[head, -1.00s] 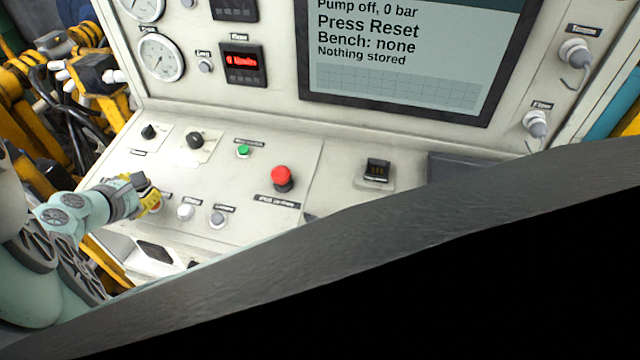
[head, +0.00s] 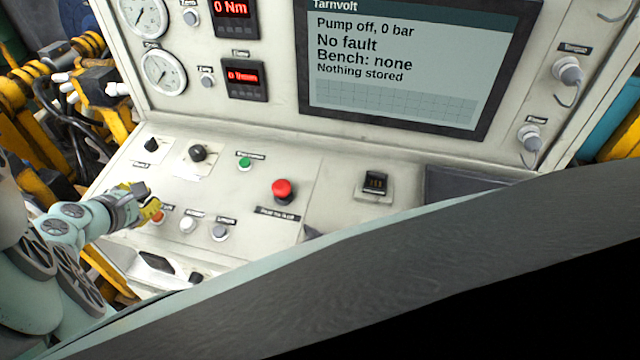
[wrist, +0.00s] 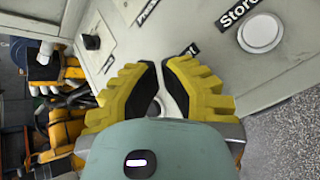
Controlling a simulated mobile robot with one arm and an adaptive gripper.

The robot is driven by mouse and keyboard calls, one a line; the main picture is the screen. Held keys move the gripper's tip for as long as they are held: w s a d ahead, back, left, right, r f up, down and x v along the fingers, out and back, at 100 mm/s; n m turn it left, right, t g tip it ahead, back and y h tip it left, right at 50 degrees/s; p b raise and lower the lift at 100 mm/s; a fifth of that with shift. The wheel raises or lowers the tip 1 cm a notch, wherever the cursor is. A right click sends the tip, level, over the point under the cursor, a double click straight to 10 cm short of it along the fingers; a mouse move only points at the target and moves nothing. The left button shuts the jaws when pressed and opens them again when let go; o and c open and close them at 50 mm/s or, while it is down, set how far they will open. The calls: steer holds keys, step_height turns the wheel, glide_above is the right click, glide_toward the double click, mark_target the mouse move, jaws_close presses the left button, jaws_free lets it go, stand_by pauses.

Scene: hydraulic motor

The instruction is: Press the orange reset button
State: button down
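The orange reset button (head: 158,217) shows in the head view at the left of the lower button row, partly covered by my gripper. My gripper (head: 154,208) is right at it, its yellow fingers beside and over the button; I cannot tell whether they touch. In the wrist view my gripper (wrist: 159,64) has its ribbed yellow fingertips drawn together with only a narrow gap, holding nothing. The orange button does not show there. The screen (head: 400,65) reads "Pump off, 0 bar", "No fault", "Bench: none", "Nothing stored".
To the right of the orange button are a white button (head: 187,225) and a grey button (head: 220,231). A red mushroom button (head: 282,190), a green button (head: 245,163) and black knobs (head: 198,153) sit higher on the sloped panel.

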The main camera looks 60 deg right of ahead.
steer(key=r+p, duration=0.5)
steer(key=shift+s+a, duration=0.1)
steer(key=shift+a, duration=0.3)
steer(key=shift+f, duration=0.1)
stand_by(0.8)
